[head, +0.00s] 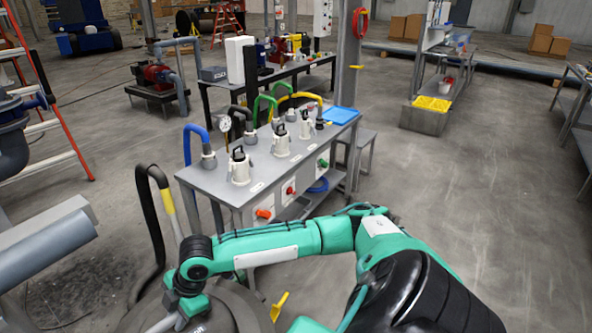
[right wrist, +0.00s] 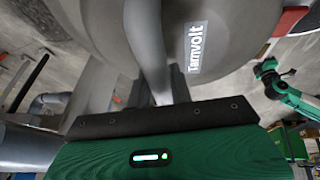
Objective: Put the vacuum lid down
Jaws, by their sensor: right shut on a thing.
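The vacuum lid (head: 240,300) is a grey rounded piece at the bottom of the head view, largely covered by my right arm. In the right wrist view the grey lid (right wrist: 235,30) fills the top and carries a "Tamvolt" label. My right gripper (head: 181,312) is shut on the lid's grey bar handle (right wrist: 147,45), which runs into the dark jaw edge. I cannot tell what lies under the lid or whether it touches anything. A green arm with a dark end (right wrist: 268,70) shows small at the right of the wrist view; its jaw state is not clear.
A black hose (head: 150,215) with a yellow band rises just left of the lid. A grey bench (head: 210,185) with white canisters stands ahead. A large grey pipe (head: 45,245) lies at the left. The floor at the right is mostly clear.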

